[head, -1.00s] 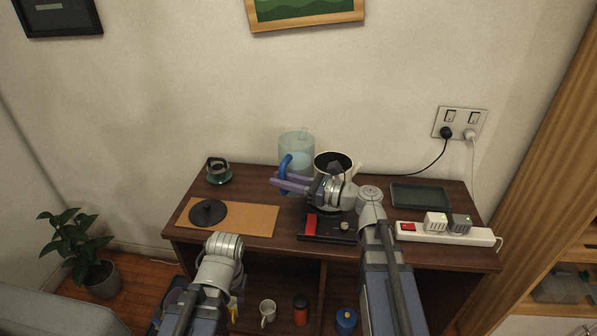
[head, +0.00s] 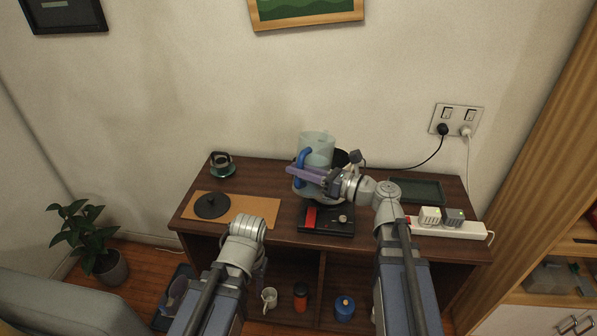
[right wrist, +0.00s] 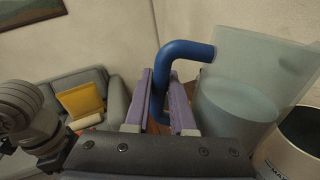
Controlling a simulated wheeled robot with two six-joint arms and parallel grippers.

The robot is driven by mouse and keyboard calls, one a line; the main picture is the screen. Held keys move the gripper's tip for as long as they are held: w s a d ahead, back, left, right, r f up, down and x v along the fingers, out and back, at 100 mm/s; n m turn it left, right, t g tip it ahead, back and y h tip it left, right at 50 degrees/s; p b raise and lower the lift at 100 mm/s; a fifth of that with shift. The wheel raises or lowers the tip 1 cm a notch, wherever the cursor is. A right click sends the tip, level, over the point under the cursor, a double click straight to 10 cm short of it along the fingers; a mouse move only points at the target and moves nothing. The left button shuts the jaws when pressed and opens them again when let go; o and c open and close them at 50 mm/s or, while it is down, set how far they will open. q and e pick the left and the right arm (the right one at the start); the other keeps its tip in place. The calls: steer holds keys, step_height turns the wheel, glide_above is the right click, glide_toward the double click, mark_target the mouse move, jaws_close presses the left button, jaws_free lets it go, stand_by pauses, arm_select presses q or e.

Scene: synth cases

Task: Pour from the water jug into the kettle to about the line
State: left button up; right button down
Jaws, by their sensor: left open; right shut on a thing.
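The clear water jug (head: 318,146) with a blue handle (head: 303,163) is in my right gripper (head: 308,175), which is shut on the handle. The jug looks nearly upright, and pale water shows inside it in the right wrist view (right wrist: 235,105). The kettle is just behind and to the right of the jug; its dark opening (head: 341,158) is partly hidden by the jug and gripper. In the right wrist view the kettle (right wrist: 290,150) is at the right edge, close beside the jug.
On the cabinet top are a cork mat (head: 257,209) with a black lid (head: 211,206), a dark green cup (head: 222,164), a black device with a red patch (head: 327,220), a dark tray (head: 428,186) and a white power strip (head: 432,229).

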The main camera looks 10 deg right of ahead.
mark_target(312, 149)
steer(key=shift+w+d+r+m, duration=0.15)
steer(key=shift+w+d+m, duration=0.05)
steer(key=shift+w+m, duration=0.15)
steer(key=shift+w+d+m, duration=0.75)
steer(key=shift+w+d, duration=0.05)
steer(key=shift+w, duration=0.3)
steer(key=shift+w+d+r+m+p, duration=0.35)
steer(key=shift+w+d+m, duration=0.25)
steer(key=shift+w, duration=0.2)
steer(key=shift+w+d+r+m+p, duration=0.2)
steer(key=shift+w+d+r+m, duration=0.1)
steer(key=shift+w+d+m, duration=0.4)
stand_by(0.8)
steer(key=shift+w+d+r+m+p, duration=0.15)
steer(key=shift+w+r+m+p, duration=0.2)
steer(key=shift+r+m+p, duration=0.25)
steer(key=shift+w+d+r+m+p, duration=0.1)
steer(key=shift+w+r+m+p, duration=0.25)
steer(key=shift+r+m+p, duration=0.25)
stand_by(3.0)
